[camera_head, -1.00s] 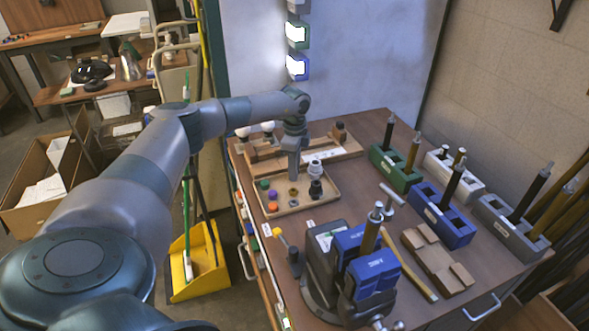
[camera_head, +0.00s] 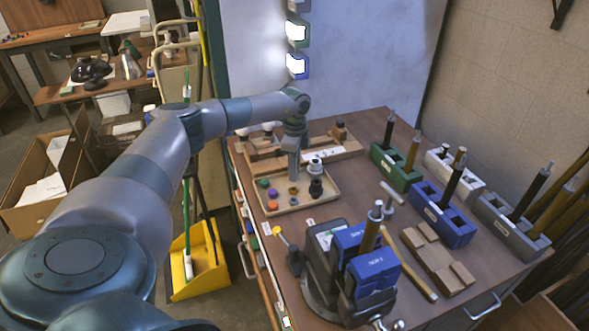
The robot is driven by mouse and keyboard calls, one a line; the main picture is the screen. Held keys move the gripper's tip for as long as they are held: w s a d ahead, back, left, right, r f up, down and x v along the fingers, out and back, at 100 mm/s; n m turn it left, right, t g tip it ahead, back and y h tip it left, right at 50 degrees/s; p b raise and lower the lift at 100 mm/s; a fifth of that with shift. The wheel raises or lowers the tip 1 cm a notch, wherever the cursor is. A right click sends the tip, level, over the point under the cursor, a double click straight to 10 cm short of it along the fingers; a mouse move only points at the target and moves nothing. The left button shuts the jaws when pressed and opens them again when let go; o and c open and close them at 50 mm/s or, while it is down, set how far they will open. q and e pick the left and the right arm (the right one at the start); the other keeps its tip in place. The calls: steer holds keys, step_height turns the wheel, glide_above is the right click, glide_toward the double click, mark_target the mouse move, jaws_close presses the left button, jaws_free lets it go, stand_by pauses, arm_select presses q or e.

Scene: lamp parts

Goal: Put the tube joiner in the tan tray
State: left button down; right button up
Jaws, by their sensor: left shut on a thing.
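The tan tray (camera_head: 306,206) lies on the bench, left of its middle. My left gripper (camera_head: 293,178) points straight down over the tray's middle. It is shut on a small brass-coloured piece, apparently the tube joiner (camera_head: 293,189), whose upper part the fingers hide. The piece is at or just above the tray floor; I cannot tell whether it touches. My right gripper is not in view.
The tray also holds a purple cap (camera_head: 272,194), an orange cap (camera_head: 272,205) and a dark socket (camera_head: 316,187) close to the gripper. A vise (camera_head: 350,265) stands in front. Coloured blocks with rods, such as the blue one (camera_head: 440,215), stand at the right.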

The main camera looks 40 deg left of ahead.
arm_select(q)
steer(key=shift+f, duration=0.15)
steer(key=c, duration=1.6)
jaws_free()
steer(key=shift+o, duration=0.6)
steer(key=shift+s, duration=0.1)
steer(key=shift+r, duration=0.2)
